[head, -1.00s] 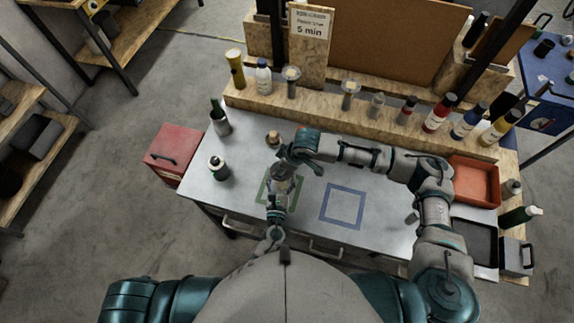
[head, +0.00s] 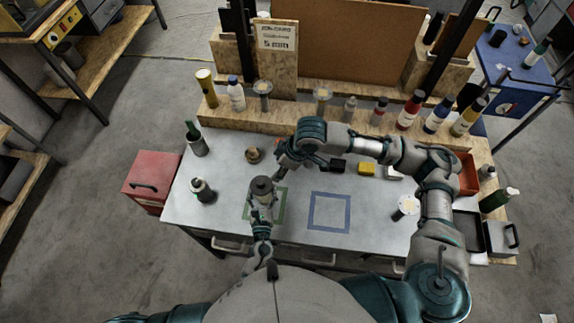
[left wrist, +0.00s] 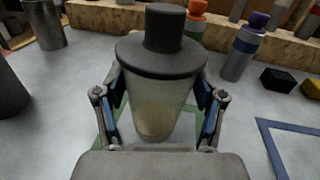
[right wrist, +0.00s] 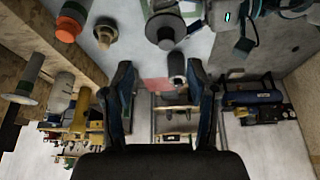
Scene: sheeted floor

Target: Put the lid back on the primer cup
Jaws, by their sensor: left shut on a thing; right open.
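The primer cup (left wrist: 152,108) is a translucent tapered cup with a beige content, upright over the green taped square (head: 283,205). The dark grey lid (left wrist: 162,50), a wide disc with a tall knob, sits level on the cup's mouth; it also shows in the head view (head: 262,186). My left gripper (head: 262,215) is shut around the cup from the front, with a finger on each side in the left wrist view (left wrist: 158,100). My right gripper (right wrist: 160,78) is open and empty, apart from the lid, just behind and right of it in the head view (head: 279,176).
A brown knobbed piece (head: 254,155) stands behind the cup. The blue taped square (head: 329,212) is empty. A wooden shelf (head: 290,122) with several bottles lines the back.

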